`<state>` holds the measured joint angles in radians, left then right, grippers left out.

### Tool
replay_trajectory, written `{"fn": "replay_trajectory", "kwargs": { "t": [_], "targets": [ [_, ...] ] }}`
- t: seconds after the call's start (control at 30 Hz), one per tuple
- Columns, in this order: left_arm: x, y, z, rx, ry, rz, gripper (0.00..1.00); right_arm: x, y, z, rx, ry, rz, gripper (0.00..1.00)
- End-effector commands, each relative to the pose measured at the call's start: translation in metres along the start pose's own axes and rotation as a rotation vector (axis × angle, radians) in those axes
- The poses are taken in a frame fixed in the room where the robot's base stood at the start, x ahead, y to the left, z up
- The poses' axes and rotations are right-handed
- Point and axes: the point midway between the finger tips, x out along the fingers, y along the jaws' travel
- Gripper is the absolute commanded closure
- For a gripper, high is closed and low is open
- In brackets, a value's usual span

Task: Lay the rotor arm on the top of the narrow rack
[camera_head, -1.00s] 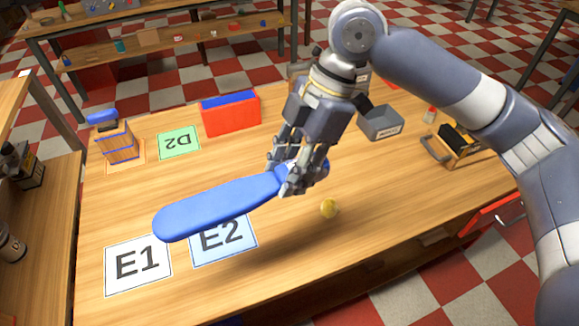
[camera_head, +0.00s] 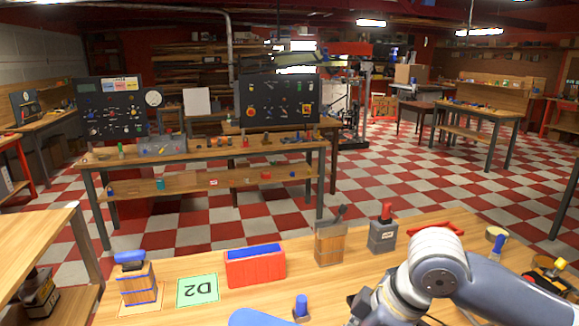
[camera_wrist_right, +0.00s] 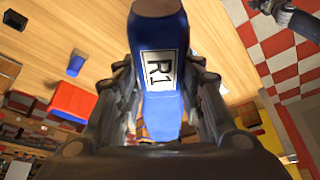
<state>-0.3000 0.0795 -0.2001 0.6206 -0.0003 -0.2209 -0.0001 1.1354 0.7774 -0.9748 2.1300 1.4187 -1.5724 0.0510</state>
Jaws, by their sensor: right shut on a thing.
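My right gripper (camera_wrist_right: 163,95) is shut on the blue rotor arm (camera_wrist_right: 160,25), which has a white R1 label facing the wrist camera. In the head view only a bit of the rotor arm (camera_head: 262,318) shows at the bottom edge. The right gripper's fingers are cut off there. A long two-level stand (camera_head: 210,153), with small items on its top and lower shelf, is behind the workbench; I cannot tell if it is the narrow rack. A dark mechanical part, possibly my left gripper (camera_wrist_right: 290,15), shows at the wrist view's upper right, its jaws unclear.
The workbench (camera_head: 200,265) holds a banded wooden block (camera_head: 137,285), a green D2 card (camera_head: 198,290), a red box (camera_head: 255,268), a wooden holder (camera_head: 331,245) and a grey box (camera_head: 383,237). Checkered floor (camera_head: 370,190) lies open between workbench and stand.

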Motion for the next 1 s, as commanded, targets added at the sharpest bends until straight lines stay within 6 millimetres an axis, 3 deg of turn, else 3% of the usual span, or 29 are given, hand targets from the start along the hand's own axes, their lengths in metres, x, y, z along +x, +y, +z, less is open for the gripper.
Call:
{"fn": "replay_trajectory", "kwargs": {
  "t": [0.53, 0.73, 1.0],
  "targets": [
    [0.000, 0.000, -0.001, 0.000, 0.001, 0.000, 0.26, -0.001, 0.041, 0.071, 0.908, -0.002, 0.378, 0.98],
    [0.000, 0.000, -0.001, 0.000, 0.001, 0.000, 0.26, -0.005, 0.046, 0.082, 1.064, -0.003, 0.440, 0.98],
    [0.000, 0.000, -0.001, 0.000, 0.001, 0.000, 0.26, -0.006, 0.048, 0.084, 1.093, -0.003, 0.452, 0.98]
  ]
}}
